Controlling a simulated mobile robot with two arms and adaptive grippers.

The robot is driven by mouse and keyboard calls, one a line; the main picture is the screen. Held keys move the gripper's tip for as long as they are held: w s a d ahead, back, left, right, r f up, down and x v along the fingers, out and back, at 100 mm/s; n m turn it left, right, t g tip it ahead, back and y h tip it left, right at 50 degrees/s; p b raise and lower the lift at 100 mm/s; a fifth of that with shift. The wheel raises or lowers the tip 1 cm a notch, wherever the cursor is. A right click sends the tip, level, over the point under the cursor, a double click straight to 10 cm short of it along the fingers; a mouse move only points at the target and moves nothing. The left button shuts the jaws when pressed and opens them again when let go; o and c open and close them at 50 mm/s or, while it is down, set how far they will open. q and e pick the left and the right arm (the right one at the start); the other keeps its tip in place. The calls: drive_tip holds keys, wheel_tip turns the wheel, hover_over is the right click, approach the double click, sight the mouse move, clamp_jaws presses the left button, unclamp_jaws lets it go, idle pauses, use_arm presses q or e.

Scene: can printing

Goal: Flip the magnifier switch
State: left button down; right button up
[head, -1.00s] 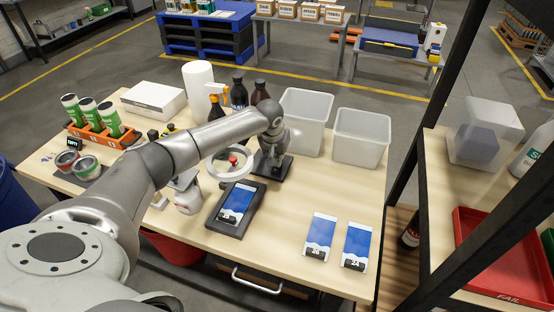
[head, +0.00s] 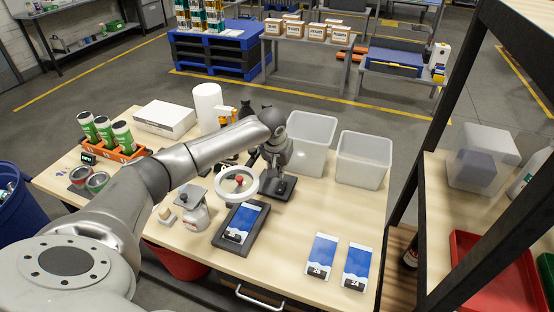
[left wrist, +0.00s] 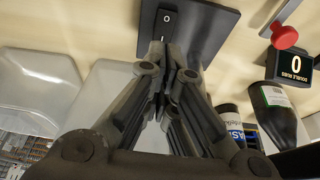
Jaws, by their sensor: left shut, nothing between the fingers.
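The magnifier has a white ring (head: 224,191) and a dark base plate (head: 287,189) on the table. In the left wrist view, a black rocker switch (left wrist: 166,19) marked 0 and I sits on the base plate (left wrist: 205,25). My left gripper (head: 273,172) is over the base plate, pointing down, fingers shut and empty. In the left wrist view, its shut fingertips (left wrist: 166,72) are just below the switch and overlap its lower end. Whether they touch it cannot be told. The switch is too small to make out in the head view. My right gripper is not in view.
A dark tablet-like stand (head: 221,236) with a blue sheet lies in front of the ring. Two clear bins (head: 363,160) stand at right behind the base. A red knob (left wrist: 285,37) and dark bottle (left wrist: 278,110) are near the gripper. Two blue cards (head: 320,257) lie front right.

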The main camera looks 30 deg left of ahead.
sight(249, 161)
use_arm(q)
drive_tip(key=s+b+v, duration=0.1)
drive_tip(key=v, duration=0.5)
drive_tip(key=shift+s+b, duration=0.2)
drive_tip(key=shift+b, duration=0.1)
drive_tip(key=shift+d+r, duration=0.1)
